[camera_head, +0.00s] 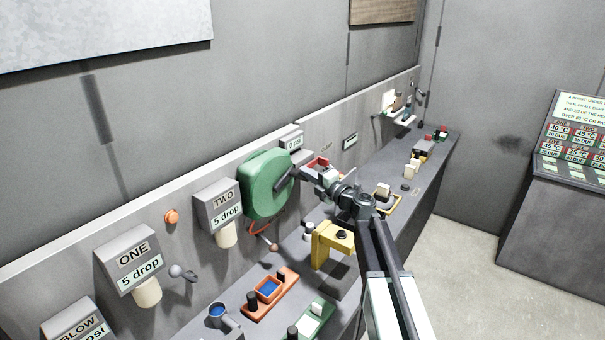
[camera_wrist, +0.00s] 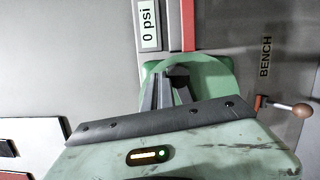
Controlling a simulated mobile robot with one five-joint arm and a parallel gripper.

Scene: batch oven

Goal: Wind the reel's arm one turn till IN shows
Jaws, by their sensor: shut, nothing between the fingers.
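The green round reel (camera_head: 259,200) is fixed to the back panel, and its face also shows in the wrist view (camera_wrist: 218,68). My gripper (camera_head: 285,183) reaches across the reel's front from the right; in the wrist view its grey fingers (camera_wrist: 166,92) point at the reel. The gripper is shut with nothing held. A dark knob (camera_wrist: 178,77) shows at the fingertips; I cannot tell whether it touches them. The reel's arm is not clearly told apart from my fingers. No IN mark is readable; part of the reel's face is hidden.
A ball-ended lever (camera_head: 272,246) is below the reel, by a red hose; in the wrist view it stands near BENCH lettering (camera_wrist: 265,56). A box marked TWO (camera_head: 222,203) is left of the reel. A yellow stand (camera_head: 322,240) and an orange tray (camera_head: 254,310) are on the bench.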

